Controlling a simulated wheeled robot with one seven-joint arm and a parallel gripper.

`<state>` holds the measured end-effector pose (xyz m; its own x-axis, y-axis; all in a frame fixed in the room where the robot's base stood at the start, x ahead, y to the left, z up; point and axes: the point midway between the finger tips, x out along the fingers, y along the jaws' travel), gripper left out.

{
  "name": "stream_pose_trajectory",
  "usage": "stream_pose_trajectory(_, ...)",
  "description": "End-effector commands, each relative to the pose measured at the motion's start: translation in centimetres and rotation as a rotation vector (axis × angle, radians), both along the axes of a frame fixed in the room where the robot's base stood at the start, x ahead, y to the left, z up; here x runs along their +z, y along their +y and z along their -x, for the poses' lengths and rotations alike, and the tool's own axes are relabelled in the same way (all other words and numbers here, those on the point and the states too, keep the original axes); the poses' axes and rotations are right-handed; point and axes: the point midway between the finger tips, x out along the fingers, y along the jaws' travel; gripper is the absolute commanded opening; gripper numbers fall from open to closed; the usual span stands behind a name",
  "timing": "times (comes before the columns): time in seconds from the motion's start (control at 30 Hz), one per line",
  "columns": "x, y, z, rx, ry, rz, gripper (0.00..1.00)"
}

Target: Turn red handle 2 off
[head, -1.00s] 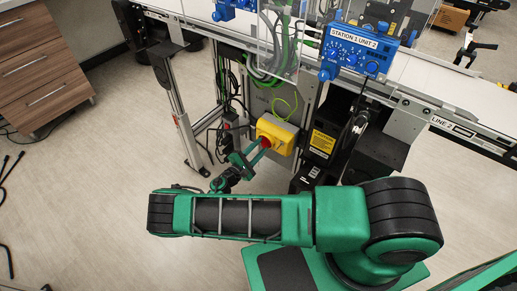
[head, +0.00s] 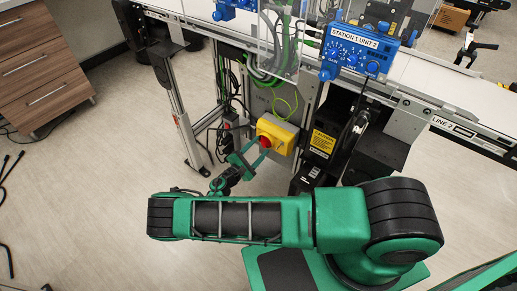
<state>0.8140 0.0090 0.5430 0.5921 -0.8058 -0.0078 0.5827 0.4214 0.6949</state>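The red handle (head: 264,141) sits on the front face of a yellow switch box (head: 279,134), below the conveyor in the head view. My gripper (head: 262,146) is at the box, coming from the lower left. Its two green fingers look spread apart, one on each side of the red handle. Whether a finger touches the handle is too small to tell. The fingers and hand hide part of the handle, so its exact angle is not clear. No number for the handle is readable.
A blue control panel (head: 358,49) marked "STATION 1 UNIT 2" hangs on the conveyor above. A metal support leg (head: 178,115) stands left of the box, with cables beside it. A black unit with a yellow label (head: 322,143) is at the right. Open floor lies to the left.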

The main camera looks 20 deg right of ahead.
Motion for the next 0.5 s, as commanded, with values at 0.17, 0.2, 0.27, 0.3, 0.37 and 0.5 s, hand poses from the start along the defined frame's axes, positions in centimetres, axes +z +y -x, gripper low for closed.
stream_pose_trajectory(0.17, 0.1, -0.2, 0.0, -0.003, -0.003, 0.002, 0.5)
stream_pose_trajectory(0.2, 0.2, -0.2, 0.0, -0.003, -0.004, 0.003, 0.5)
stream_pose_trajectory(0.27, 0.2, -0.1, 0.1, -0.003, -0.004, 0.003, 0.5)
stream_pose_trajectory(0.3, 0.2, 0.0, 0.2, -0.003, -0.004, 0.003, 0.5)
stream_pose_trajectory(0.37, 0.2, 0.3, 0.4, -0.003, -0.004, 0.003, 0.5)
stream_pose_trajectory(0.5, 0.2, 2.0, 1.5, -0.001, -0.003, 0.003, 0.5)
